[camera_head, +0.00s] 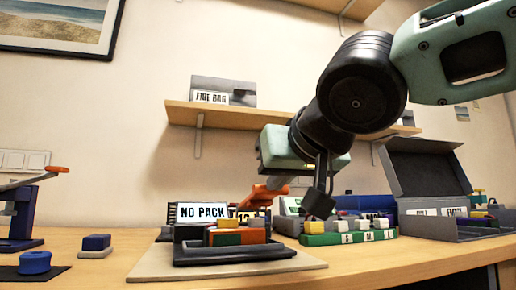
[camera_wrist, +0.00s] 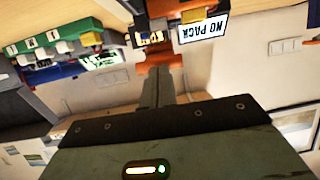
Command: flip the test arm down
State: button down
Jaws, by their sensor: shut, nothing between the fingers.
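A blue stand (camera_head: 20,217) at the far left in the head view carries a thin grey lever (camera_head: 28,180) with an orange end (camera_head: 57,169). It looks like the test arm, and it slants up to the right. The picture's left edge cuts it off. My gripper (camera_head: 259,200) is well to its right, behind the NO PACK sign and black tray. Its orange fingers are shut and empty. The wrist view shows the fingers (camera_wrist: 160,56) together, close to the upside-down NO PACK sign (camera_wrist: 203,27). The lever is not clear there.
A black tray (camera_head: 235,256) with coloured blocks sits on a beige board (camera_head: 314,263). A green block rack (camera_head: 348,238) and an open grey case (camera_head: 430,225) stand right. A blue knob (camera_head: 35,262) and a small blue block (camera_head: 97,242) lie left. A shelf (camera_head: 240,117) hangs above.

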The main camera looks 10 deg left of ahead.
jog(key=shift+w, duration=0.15)
jog(key=shift+w+a, duration=0.35)
jog(key=shift+w, duration=0.15)
jog(key=b+v, duration=0.7)
jog(key=v, duration=1)
jog(key=shift+s+b, duration=0.25)
jog(key=shift+b, duration=0.05)
